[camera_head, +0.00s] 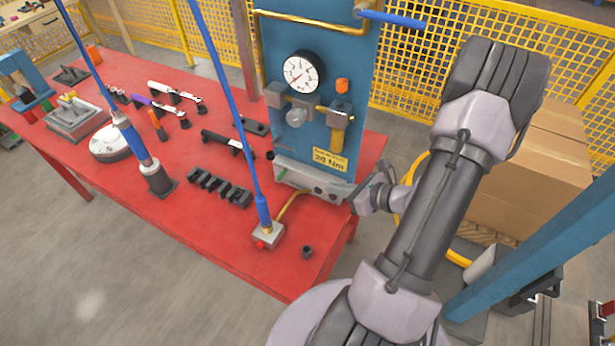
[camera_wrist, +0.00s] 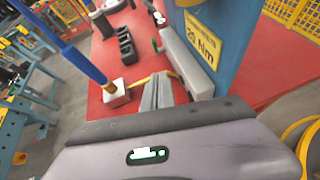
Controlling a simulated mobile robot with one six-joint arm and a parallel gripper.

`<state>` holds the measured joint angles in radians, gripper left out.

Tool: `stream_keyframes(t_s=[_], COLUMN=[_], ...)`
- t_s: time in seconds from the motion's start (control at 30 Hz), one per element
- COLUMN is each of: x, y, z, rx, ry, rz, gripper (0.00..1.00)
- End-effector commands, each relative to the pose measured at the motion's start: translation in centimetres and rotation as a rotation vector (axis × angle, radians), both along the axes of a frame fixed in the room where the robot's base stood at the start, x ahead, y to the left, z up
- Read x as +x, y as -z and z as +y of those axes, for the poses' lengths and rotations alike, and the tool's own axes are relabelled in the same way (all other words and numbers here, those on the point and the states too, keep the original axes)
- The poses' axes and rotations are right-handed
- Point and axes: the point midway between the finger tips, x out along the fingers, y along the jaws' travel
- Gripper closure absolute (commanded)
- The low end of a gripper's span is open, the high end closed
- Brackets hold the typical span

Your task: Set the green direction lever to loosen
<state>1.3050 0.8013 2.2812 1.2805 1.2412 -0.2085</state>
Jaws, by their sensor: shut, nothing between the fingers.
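A grey box (camera_head: 312,180) sits at the foot of the blue panel (camera_head: 345,70), on the red table. It also shows in the wrist view (camera_wrist: 188,60), just beyond my fingers. A small green spot (camera_wrist: 154,45) shows beside the box's far end in the wrist view; I cannot tell whether it is the direction lever. My gripper (camera_head: 360,203) is at the table's right edge, near the box's right end. In the wrist view, its fingers (camera_wrist: 157,92) are shut and empty. Any contact with the box is unclear.
A blue rod (camera_head: 225,85) ends at a pale block (camera_head: 268,235) left of my gripper. A black slotted rack (camera_head: 218,188) and several tools lie on the red table (camera_head: 200,235). Cardboard boxes (camera_head: 530,170) and a yellow hose (camera_wrist: 300,130) are right.

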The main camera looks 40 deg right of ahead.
Motion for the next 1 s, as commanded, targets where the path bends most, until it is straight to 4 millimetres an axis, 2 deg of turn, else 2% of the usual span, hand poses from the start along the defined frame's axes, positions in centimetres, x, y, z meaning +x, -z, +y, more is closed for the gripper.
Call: stream_keyframes(t_s=[0.17,0.57,0.7,0.8,1.0], x=[1.4,8.7,11.0,12.0,12.6], y=[0.8,5.2,4.3,4.1,3.8], z=[0.1,1.6,1.8,1.9,1.9], rx=[-0.010,-0.008,-0.011,-0.009,-0.008], ry=[-0.009,-0.008,-0.007,-0.005,-0.003], rz=[0.006,0.005,0.004,0.004,0.006], gripper=[1.00,1.00,1.00,1.00,1.00])
